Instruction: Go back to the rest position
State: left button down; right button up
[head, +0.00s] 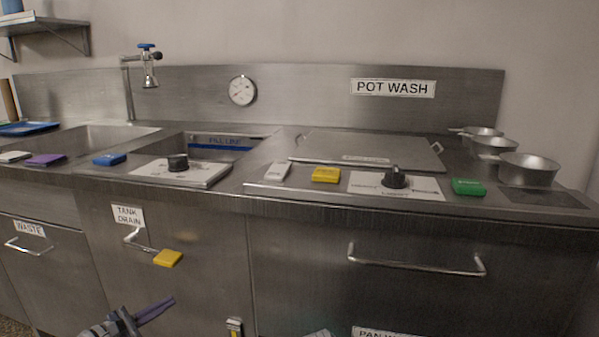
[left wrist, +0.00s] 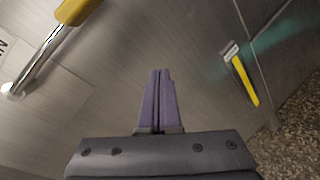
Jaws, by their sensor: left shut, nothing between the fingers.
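My left gripper (head: 152,312) is low at the bottom of the head view, in front of the steel cabinet fronts and below the counter. Its purple fingers also show in the left wrist view (left wrist: 160,98), pressed together with nothing between them. The tank drain lever with a yellow grip (head: 168,258) is just above it in the head view, apart from the fingers. The lever's yellow grip is at the top left of the left wrist view (left wrist: 76,10). My right gripper is not clearly in view; only a small pale piece shows at the bottom edge.
A yellow-handled tool (left wrist: 244,78) is on the cabinet front, low down. The pot wash counter above holds a dark knob (head: 395,178), a green block (head: 468,187), a yellow block (head: 326,175) and metal pans (head: 528,170). A drawer handle (head: 416,264) juts out at right.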

pick_arm(q)
jog(key=s+d+f+m+g+y, duration=0.4)
jog(key=d+f+m+g, duration=0.35)
jog(key=f+m, duration=0.3)
jog(key=s+d+f+m+g+y, duration=0.3)
jog(key=d+f+m+g+y, duration=0.25)
jog(key=d+f+m, duration=0.5)
jog(key=s+d+r+m+p, duration=0.1)
jog(key=s+d+r+p, duration=0.1)
jog(key=r+p, duration=1.3)
jog(key=s+d+r+m+p, duration=0.2)
jog(key=d+r+p, duration=0.1)
jog(key=r+p, duration=1.2)
jog(key=s+d+r+m+g+p, duration=0.1)
jog(key=s+d+r+m+p, duration=0.1)
jog(key=r+p, duration=1.3)
jog(key=shift+d+r+p, duration=0.4)
jog(key=shift+d+r, duration=0.25)
jog(key=shift+r, duration=0.65)
jog(key=shift+s+y, duration=0.1)
jog(key=shift+y, duration=0.15)
